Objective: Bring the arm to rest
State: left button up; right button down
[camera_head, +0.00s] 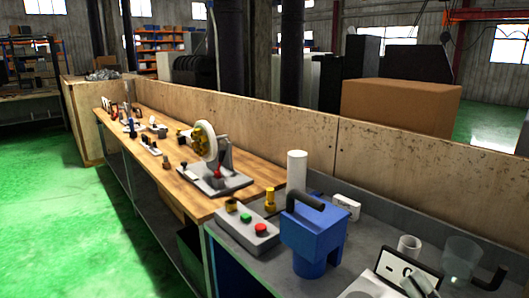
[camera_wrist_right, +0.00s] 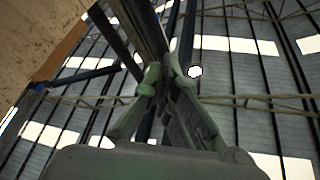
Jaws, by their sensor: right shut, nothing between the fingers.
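My right gripper (camera_wrist_right: 162,78) shows in the right wrist view with its greenish-grey fingers closed together at the tips. Nothing is held between them. It points up towards the roof beams and windows, with no work object in front of it. My left gripper is not in either view.
A wooden bench (camera_head: 262,184) bears a grinder (camera_head: 216,172). The grey bench (camera_head: 330,284) bears a button box (camera_head: 246,230), a blue device (camera_head: 314,236), a white cylinder (camera_head: 297,170) and a clear beaker (camera_head: 461,258). A wooden partition (camera_head: 290,130) runs behind. Green floor (camera_head: 50,220) is open at left.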

jog(key=s+a+f+n+g+h, duration=0.1)
jog(key=s+a+f+g+h, duration=0.15)
jog(key=f, duration=0.45)
jog(key=s+a+f+n+g+h, duration=0.1)
jog(key=f+g, duration=0.2)
jog(key=f, duration=0.4)
jog(key=s+a+f+g+h, duration=0.2)
jog(key=f+g, duration=0.1)
jog(key=f, duration=0.4)
jog(key=s+a+f+n+g+h, duration=0.1)
jog(key=s+f+g, duration=0.3)
jog(key=s, duration=0.3)
jog(key=s+a+f+n+g+h, duration=0.1)
jog(key=s+f+g, duration=0.25)
jog(key=s, duration=0.45)
notch_tip(320, 180, down, 24)
jog(key=g, duration=0.2)
jog(key=s+d+f+g, duration=0.1)
jog(key=s+d+f, duration=0.1)
jog(key=s+f, duration=1.5)
jog(key=shift+s+d+f+n, duration=0.3)
jog(key=shift+d+f, duration=0.05)
jog(key=shift+f, duration=0.25)
jog(key=shift+h, duration=0.25)
